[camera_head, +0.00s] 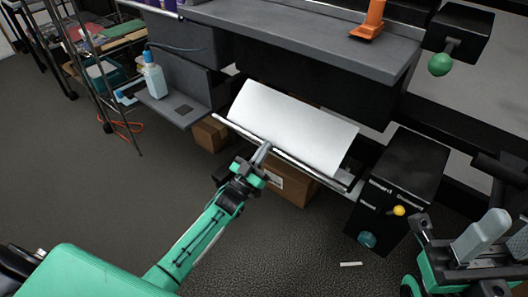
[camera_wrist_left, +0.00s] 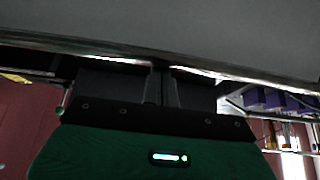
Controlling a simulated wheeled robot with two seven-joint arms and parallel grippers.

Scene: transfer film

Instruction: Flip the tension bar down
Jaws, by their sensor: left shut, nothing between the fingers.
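The tension bar (camera_head: 235,128) is a thin metal rod along the lower front edge of the white film sheet (camera_head: 295,125) in the head view. My left gripper (camera_head: 263,150) is shut and empty, its fingertips at the bar near its middle; I cannot tell whether they touch. In the left wrist view the closed dark fingers (camera_wrist_left: 161,85) reach up to the shiny bar (camera_wrist_left: 100,56), which crosses the picture, with the pale film (camera_wrist_left: 170,25) above. My right gripper (camera_head: 502,233) is at the lower right, away from the bar, its grey fingers apart and partly cut off.
A black control box (camera_head: 405,180) with a yellow knob stands right of the bar. Cardboard boxes (camera_head: 292,186) lie beneath the film. A spray bottle (camera_head: 154,76) stands on a side shelf at left. An orange tool (camera_head: 371,20) sits above.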

